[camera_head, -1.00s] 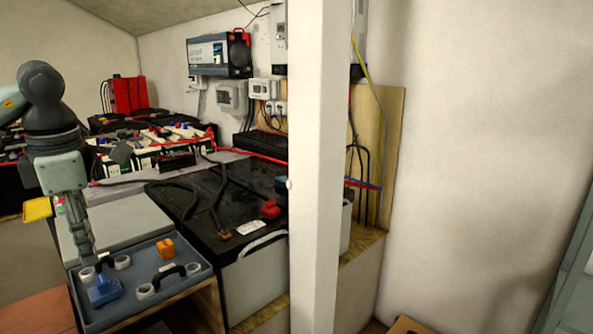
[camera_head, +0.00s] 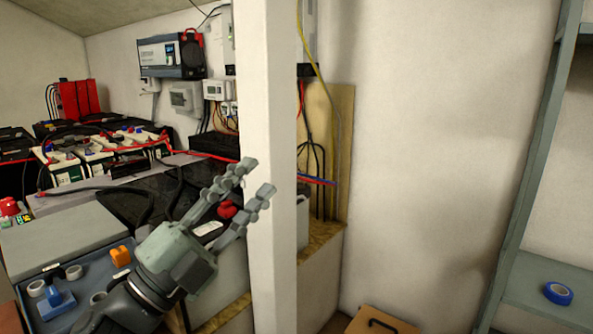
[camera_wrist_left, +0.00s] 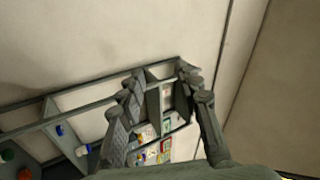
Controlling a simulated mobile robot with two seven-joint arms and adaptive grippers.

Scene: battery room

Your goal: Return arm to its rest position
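My left gripper (camera_head: 256,180) is in the head view, in front of the batteries and close to the white post in the picture. Its two fingers are spread apart and point up and to the right, with nothing between them. In the left wrist view the same gripper (camera_wrist_left: 165,85) also has its fingers apart and empty, with a shelf rack in the background. Whether it touches the post cannot be told. My right gripper does not show in either view.
A white post (camera_head: 266,250) stands mid-view. A blue tray (camera_head: 85,293) with tape rolls, an orange block (camera_head: 120,256) and a blue item (camera_head: 57,302) lies at lower left. A shelf rack (camera_head: 530,150) holds blue tape (camera_head: 558,293) at right. An open-topped box (camera_head: 382,322) sits below.

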